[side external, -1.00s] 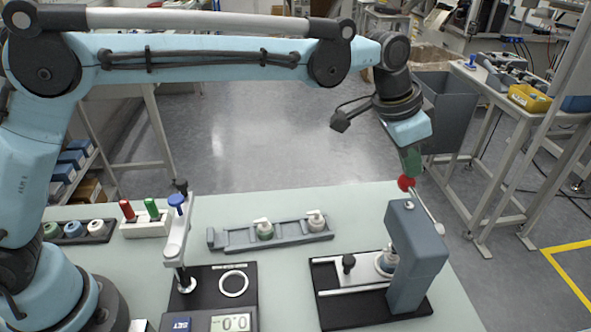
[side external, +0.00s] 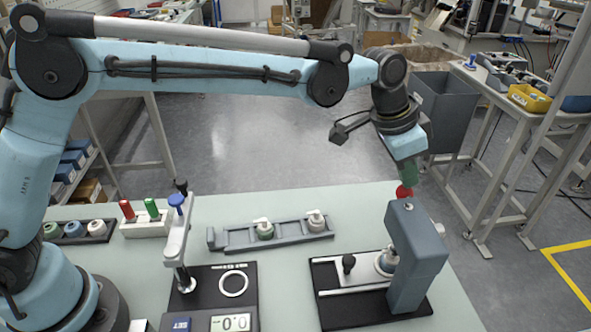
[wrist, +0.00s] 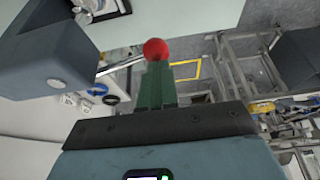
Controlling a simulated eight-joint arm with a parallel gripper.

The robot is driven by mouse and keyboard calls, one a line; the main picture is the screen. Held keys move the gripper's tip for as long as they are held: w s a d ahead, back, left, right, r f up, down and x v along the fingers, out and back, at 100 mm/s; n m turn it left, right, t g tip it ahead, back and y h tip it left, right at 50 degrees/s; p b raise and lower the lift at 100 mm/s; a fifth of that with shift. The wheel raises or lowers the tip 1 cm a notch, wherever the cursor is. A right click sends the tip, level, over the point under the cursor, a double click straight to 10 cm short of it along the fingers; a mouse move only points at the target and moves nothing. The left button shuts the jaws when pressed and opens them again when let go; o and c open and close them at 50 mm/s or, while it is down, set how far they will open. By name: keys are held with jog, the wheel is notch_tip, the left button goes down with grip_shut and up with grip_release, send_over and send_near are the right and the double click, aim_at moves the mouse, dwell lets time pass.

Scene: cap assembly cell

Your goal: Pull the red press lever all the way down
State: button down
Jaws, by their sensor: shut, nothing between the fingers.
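The red ball knob of the press lever (side external: 404,191) sits just above and behind the top of the grey press (side external: 417,255). It also shows in the wrist view (wrist: 156,49), right at the tips of my fingers. My gripper (side external: 408,177) has green fingers that are shut, with nothing held between them. The fingertips meet the knob or are very close to it; exact contact cannot be told. The lever's rod is mostly hidden behind the press head in the side view.
A grey rail with two capped bottles (side external: 278,235) lies left of the press. A torque station with a blue-knobbed arm (side external: 178,240) and a screwdriver rack (side external: 147,221) stand further left. The table is bare behind the press.

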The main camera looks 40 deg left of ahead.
jog(key=shift+f, duration=0.15)
jog(key=shift+d+f, duration=0.1)
jog(key=shift+f, duration=0.3)
jog(key=shift+r, duration=0.15)
dwell(0.5)
jog(key=shift+s+d+r, duration=0.1)
jog(key=shift+r, duration=0.6)
jog(key=shift+s+d+r, duration=0.1)
jog(key=shift+r, duration=0.6)
jog(key=shift+a+r, duration=0.1)
jog(key=shift+w+a+r, duration=0.1)
jog(key=shift+w+r, duration=0.05)
jog(key=shift+r, duration=0.55)
jog(key=shift+w+a+r, duration=0.1)
jog(key=shift+r, duration=0.6)
